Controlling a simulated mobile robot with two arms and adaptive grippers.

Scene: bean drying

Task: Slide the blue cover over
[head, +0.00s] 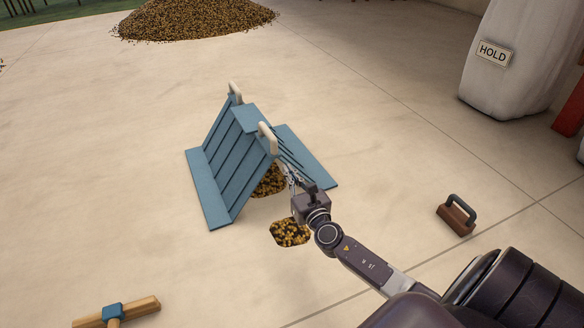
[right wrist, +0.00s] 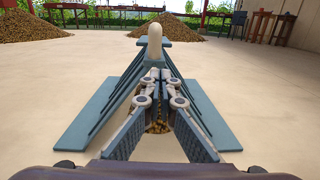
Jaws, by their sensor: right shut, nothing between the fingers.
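The blue cover (head: 228,165) is a tent-shaped slatted piece standing on the concrete floor, with a cream handle at each end of its ridge. The near handle (head: 267,138) also shows straight ahead in the right wrist view (right wrist: 155,42). Dark and yellow beans (head: 270,182) lie partly under the cover, and a small bean patch (head: 290,233) lies uncovered in front of its open end. My right gripper (head: 286,170) is shut and empty at this open end, just below the near handle; I cannot tell if it touches the cover. My left gripper is not in view.
A brown block with a dark handle (head: 457,215) lies to the right. A wooden tool with a blue joint (head: 114,312) lies at lower left. A large bean heap (head: 195,18) is at the back, and a pale sack marked HOLD (head: 510,70) stands back right. The floor left of the cover is clear.

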